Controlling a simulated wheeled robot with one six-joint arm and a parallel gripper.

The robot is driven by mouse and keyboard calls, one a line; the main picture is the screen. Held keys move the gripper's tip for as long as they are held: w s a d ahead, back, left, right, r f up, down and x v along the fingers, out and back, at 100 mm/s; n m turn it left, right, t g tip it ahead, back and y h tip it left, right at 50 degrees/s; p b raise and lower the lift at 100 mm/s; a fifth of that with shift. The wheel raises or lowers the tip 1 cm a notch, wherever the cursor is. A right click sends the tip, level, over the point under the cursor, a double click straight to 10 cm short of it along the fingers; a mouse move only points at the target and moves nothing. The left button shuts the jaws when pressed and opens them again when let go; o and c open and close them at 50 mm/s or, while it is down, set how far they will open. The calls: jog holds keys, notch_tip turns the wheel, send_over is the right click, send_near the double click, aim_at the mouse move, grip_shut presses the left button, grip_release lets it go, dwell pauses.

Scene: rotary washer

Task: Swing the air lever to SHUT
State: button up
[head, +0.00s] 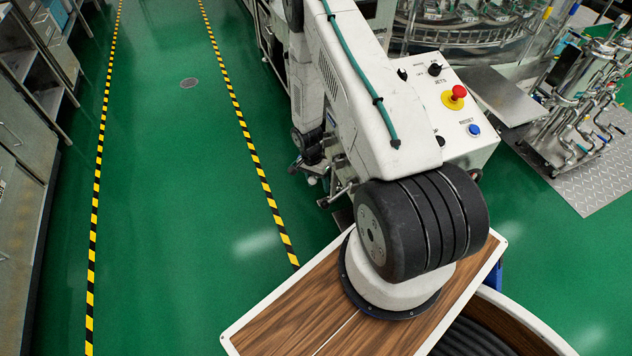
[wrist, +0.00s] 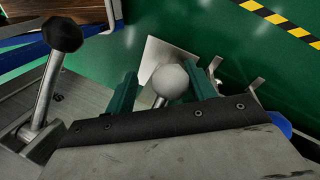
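In the wrist view, my gripper (wrist: 165,82) shows two green fingers, spread apart. A lever with a pale grey ball knob (wrist: 172,80) stands between the fingers, and its short stem runs down behind the dark front edge of my gripper. I cannot tell whether either finger touches the knob. A second lever with a black ball knob (wrist: 62,34) and a metal stem stands to the left, outside the fingers. No label shows which one is the air lever, and no SHUT mark is readable. In the head view my arm hides the gripper and both levers.
A white control box (head: 470,150) with a red button (head: 458,92), a blue button (head: 474,130) and black knobs stands right beside my arm. The rotary washer (head: 460,30) is behind it. Green floor lies open to the left, between striped lines. Steel pipework (head: 580,100) stands far right.

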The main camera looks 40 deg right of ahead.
jog(key=shift+w, duration=0.2)
jog(key=shift+r, duration=0.2)
jog(key=v, duration=0.7)
jog(key=shift+a+r, duration=0.1)
jog(key=shift+r, duration=0.1)
